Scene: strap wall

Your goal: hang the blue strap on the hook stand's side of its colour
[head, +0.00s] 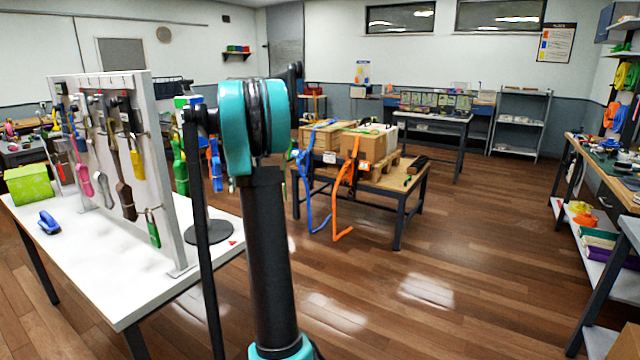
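The hook stand rises behind my arm; its round black base (208,232) rests on the white table, and my arm hides part of the stand. A small green, blue and white sign (187,101) shows near its top. Green straps (180,168) hang on its left side and a blue strap (216,166) on its right. Another blue strap (307,190) hangs from boxes on the table behind. A blue object (48,222), too small to identify surely, lies on the white table at left. I cannot tell which blue one is meant. My gripper is not visible.
A white peg panel (155,175) with several hanging straps and tools stands on the white table (120,300). A green box (28,184) is at left. An orange strap (346,190) hangs from the boxes (372,146). Wooden floor (460,270) is clear at right centre.

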